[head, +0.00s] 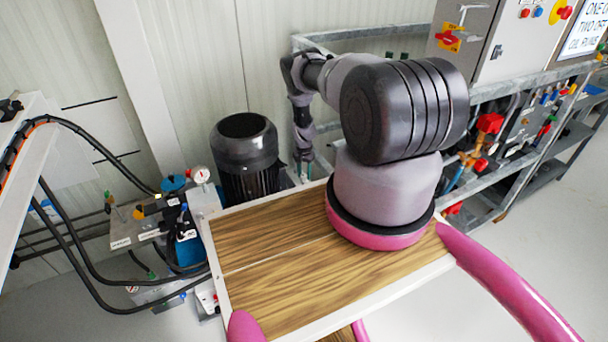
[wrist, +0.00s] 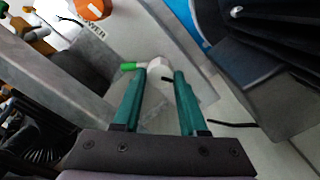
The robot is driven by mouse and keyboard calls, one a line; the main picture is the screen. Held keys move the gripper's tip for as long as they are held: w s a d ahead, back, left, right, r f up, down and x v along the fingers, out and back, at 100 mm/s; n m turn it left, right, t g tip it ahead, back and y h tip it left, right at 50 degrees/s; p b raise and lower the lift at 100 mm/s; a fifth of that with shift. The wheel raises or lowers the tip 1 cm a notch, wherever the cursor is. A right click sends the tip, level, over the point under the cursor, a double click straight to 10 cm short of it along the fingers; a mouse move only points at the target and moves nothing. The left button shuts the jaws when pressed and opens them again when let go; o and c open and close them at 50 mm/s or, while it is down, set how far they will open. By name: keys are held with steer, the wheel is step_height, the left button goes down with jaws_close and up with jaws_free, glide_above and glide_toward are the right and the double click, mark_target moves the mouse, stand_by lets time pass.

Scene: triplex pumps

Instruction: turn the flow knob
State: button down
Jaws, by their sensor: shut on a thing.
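In the wrist view, my gripper (wrist: 160,77) has its two teal fingers on either side of a pale, blocky knob (wrist: 159,68), which I take to be the flow knob. The fingertips close on it with its far end showing beyond them. A small green-tipped lever (wrist: 129,66) sticks out just left of the left fingertip. In the head view, my gripper (head: 304,165) points down beside the black motor (head: 246,158), small and partly hidden; the knob cannot be made out there.
Dark, ribbed machinery (wrist: 275,40) stands close on the right in the wrist view. An orange part (wrist: 90,8) sits at the upper left. In the head view, a pressure gauge (head: 200,175) and hoses are left of the motor, and a valve rack (head: 490,123) stands at right.

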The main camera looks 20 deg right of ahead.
mark_target(304, 175)
steer(key=shift+m, duration=2.2)
steer(key=shift+c, duration=2.2)
jaws_free()
step_height(304, 175, up, 11)
steer(key=shift+f, duration=0.1)
